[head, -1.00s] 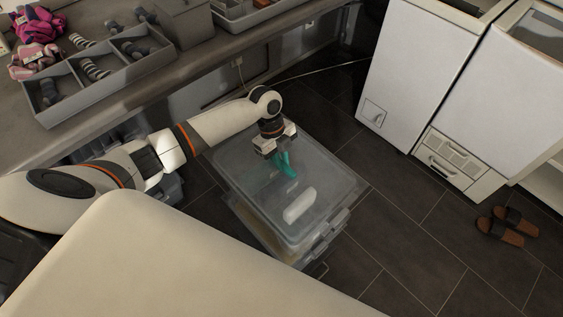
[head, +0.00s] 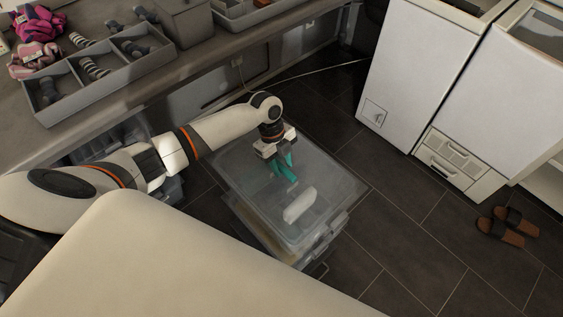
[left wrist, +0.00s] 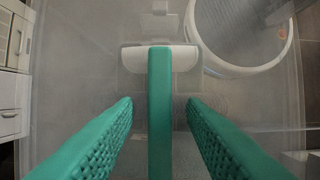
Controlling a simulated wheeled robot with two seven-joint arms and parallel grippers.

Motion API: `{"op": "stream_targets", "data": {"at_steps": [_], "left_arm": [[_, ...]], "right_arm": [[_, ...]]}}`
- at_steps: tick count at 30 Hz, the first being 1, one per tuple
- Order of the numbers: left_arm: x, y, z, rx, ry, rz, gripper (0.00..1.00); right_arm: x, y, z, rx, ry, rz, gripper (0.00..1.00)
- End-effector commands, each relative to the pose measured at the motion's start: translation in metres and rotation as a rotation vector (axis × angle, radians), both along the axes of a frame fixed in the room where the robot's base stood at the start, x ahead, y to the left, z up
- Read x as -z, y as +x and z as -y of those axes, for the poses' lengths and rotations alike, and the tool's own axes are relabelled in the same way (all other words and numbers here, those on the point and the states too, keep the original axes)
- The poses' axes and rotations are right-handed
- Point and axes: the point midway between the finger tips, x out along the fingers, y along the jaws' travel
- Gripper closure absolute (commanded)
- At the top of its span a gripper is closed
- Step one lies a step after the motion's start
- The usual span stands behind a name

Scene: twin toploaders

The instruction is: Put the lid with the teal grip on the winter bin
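A clear flat lid (head: 335,180) lies level on top of a translucent bin (head: 325,240) on the floor; I cannot tell whether it is fully seated. A teal grip stands up from the lid, seen as an upright bar in the left wrist view (left wrist: 160,110). My left gripper (head: 285,168) is down at this grip. In the left wrist view its teal, textured fingers (left wrist: 160,140) stand either side of the grip with gaps, so it is open around it. A white bar (head: 299,205) shows on the lid's near part. No winter marking is readable. My right gripper is out of view.
White appliances (head: 415,75) stand at the right, with drawers (head: 450,160) low between them. Brown sandals (head: 507,227) lie on the dark tiles. A counter with a grey divided tray (head: 100,70) of socks runs along the upper left. Floor right of the bin is clear.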

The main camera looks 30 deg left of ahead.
Motion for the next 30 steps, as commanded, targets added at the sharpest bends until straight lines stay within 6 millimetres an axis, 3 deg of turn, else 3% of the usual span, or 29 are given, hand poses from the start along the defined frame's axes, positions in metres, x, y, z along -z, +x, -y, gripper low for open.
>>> {"op": "stream_targets", "data": {"at_steps": [5, 18, 24, 30], "left_arm": [[-0.022, 0.003, -0.006, 0.000, 0.001, 0.005, 0.62], [-0.105, 0.011, -0.030, -0.001, -0.001, 0.002, 0.62], [-0.118, 0.012, -0.034, 0.000, 0.000, 0.000, 0.62], [-0.118, 0.012, -0.034, 0.000, -0.001, 0.000, 0.62]], "right_arm": [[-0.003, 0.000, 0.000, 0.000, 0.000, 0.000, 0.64], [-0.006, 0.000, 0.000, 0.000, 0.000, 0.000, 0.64], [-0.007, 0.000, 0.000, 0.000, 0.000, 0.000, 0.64], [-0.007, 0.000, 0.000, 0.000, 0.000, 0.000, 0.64]]}}
